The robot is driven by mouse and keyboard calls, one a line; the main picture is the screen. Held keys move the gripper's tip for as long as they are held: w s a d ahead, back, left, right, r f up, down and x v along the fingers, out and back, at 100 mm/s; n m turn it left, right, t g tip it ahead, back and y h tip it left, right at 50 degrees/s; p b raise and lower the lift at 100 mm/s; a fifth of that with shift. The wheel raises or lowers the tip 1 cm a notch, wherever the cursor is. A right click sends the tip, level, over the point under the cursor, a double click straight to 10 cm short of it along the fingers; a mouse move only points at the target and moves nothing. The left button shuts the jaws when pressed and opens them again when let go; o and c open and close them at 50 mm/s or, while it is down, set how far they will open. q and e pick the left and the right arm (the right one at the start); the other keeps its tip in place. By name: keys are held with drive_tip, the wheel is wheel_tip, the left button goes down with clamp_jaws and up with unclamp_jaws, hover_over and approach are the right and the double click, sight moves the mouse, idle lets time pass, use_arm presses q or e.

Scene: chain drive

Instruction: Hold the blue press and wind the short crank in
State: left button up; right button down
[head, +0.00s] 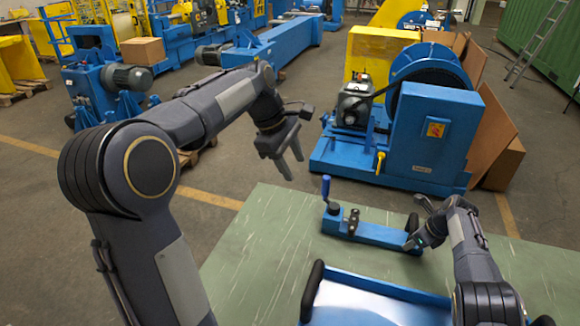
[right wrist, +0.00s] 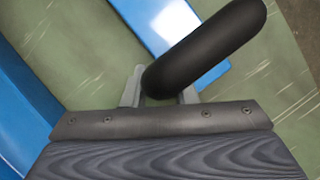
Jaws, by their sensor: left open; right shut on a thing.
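The blue press (head: 376,233) is a long blue bar on the green table, with a black grip (head: 412,223) at its right end. The short crank (head: 326,188) stands at its left end, with an upright blue handle over a dark hub. My right gripper (head: 416,236) is shut on the black grip. In the right wrist view the black grip (right wrist: 205,50) lies between the fingers and hides part of them. My left gripper (head: 288,160) is open and empty, pointing down in the air, left of and above the crank, clear of it.
A blue tray-like piece (head: 385,295) with a black handle (head: 312,291) at its left side lies at the table's front. The green table (head: 255,245) is bare left of the press. A large blue machine (head: 430,130) stands behind the table.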

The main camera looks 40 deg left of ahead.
sight(326, 189)
use_arm(q)
drive_tip(key=shift+s+d+r+m, duration=0.1)
drive_tip(key=shift+s+d+m, duration=0.3)
drive_tip(key=shift+s, duration=0.2)
drive_tip(key=shift+s+d+m, duration=0.25)
drive_tip(key=shift+s+m, duration=0.15)
drive_tip(key=shift+s, duration=0.2)
drive_tip(key=shift+c, duration=0.4)
